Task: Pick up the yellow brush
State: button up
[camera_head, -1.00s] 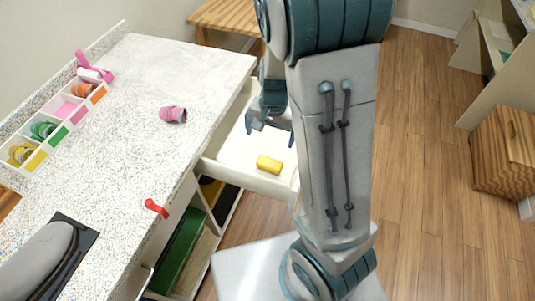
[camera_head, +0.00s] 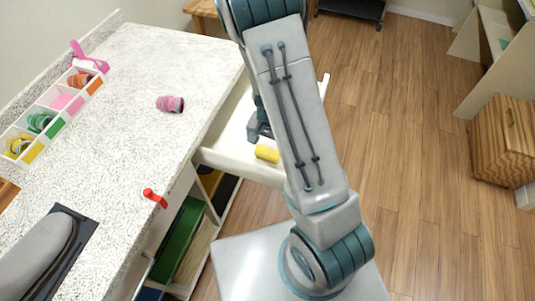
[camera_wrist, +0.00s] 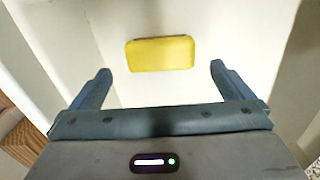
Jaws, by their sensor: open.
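The yellow brush (camera_head: 267,154) lies in the open white drawer (camera_head: 238,162) beside the counter, partly hidden by my arm in the head view. In the wrist view the brush (camera_wrist: 160,54) is a yellow block on the pale drawer floor, with a dark line along its top edge. My gripper (camera_wrist: 160,86) is open and empty, its two fingers spread wider than the brush. The brush lies ahead of the fingertips, centred between them and apart from both. In the head view my gripper (camera_head: 258,132) is mostly hidden by my arm, close to the brush.
The speckled counter (camera_head: 150,75) bears a pink roll (camera_head: 170,104), a divided tray (camera_head: 12,158) of coloured items and a grey iron-like object (camera_head: 35,258). A red item (camera_head: 154,198) sits at the counter's edge. Drawer walls stand around the brush. Open wood floor lies to the right.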

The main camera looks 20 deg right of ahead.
jog(key=shift+s+a+f, duration=0.1)
jog(key=shift+a+f, duration=0.05)
jog(key=shift+f, duration=1)
jog(key=shift+s+a+f, duration=0.1)
jog(key=shift+f, duration=1)
jog(key=c, duration=1.1)
jog(key=shift+o, duration=0.2)
jog(key=shift+r, duration=0.15)
notch_tip(320, 180, up, 10)
jog(key=shift+f+p, duration=0.1)
jog(key=shift+p, duration=0.45)
